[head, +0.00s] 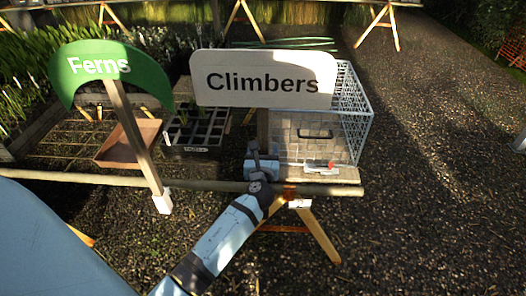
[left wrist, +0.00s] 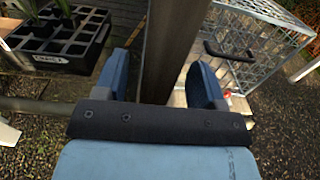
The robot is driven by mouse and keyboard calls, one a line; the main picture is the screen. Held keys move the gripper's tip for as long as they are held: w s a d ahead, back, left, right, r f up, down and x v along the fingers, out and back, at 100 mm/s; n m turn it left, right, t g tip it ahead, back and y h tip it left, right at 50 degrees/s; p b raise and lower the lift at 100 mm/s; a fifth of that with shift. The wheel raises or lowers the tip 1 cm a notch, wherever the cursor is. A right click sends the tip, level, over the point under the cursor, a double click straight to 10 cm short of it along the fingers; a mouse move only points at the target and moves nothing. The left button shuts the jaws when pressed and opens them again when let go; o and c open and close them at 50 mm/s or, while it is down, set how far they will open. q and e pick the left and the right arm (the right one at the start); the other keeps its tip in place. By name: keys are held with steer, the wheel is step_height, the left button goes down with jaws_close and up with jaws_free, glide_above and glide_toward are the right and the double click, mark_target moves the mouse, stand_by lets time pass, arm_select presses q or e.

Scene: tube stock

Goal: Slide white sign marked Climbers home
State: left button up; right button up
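The white sign marked Climbers (head: 264,80) stands upright in the head view, on a brown post (head: 263,130) at the front of the bench. My left gripper (head: 262,160) is at the lower part of this post. In the left wrist view my gripper's two blue fingers (left wrist: 160,85) stand on either side of the dark post (left wrist: 170,50), with gaps showing beside it. The gripper looks open around the post. The post's foot is hidden behind the gripper. My right gripper is not in view.
A green Ferns sign (head: 108,66) stands to the left on its own post. Behind are a black cell tray (head: 195,138) and a terracotta-coloured tray (head: 128,145). A white wire crate (head: 350,110) stands close on the right. A wooden rail (head: 215,186) runs along the front.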

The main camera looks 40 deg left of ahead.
arm_select(q)
steer(key=shift+f, duration=0.1)
steer(key=shift+s+d, duration=0.1)
steer(key=shift+s, duration=0.1)
steer(key=b+v, duration=0.1)
steer(key=v, duration=1.2)
steer(key=shift+d+b, duration=0.15)
steer(key=shift+b, duration=0.15)
steer(key=shift+s, duration=0.1)
steer(key=s+d+f+n+g+h+p, duration=0.2)
steer(key=s+d+f+n+h+p, duration=0.1)
steer(key=n, duration=1)
steer(key=s+d+f+n+g+h+p, duration=0.2)
steer(key=s+d+f+n+h+p, duration=0.2)
steer(key=s+n, duration=0.8)
step_height(320, 180, down, 4)
steer(key=d+n+h, duration=0.1)
steer(key=d+h, duration=0.1)
steer(key=h, duration=0.3)
steer(key=shift+d+n, duration=0.3)
steer(key=shift+n, duration=0.1)
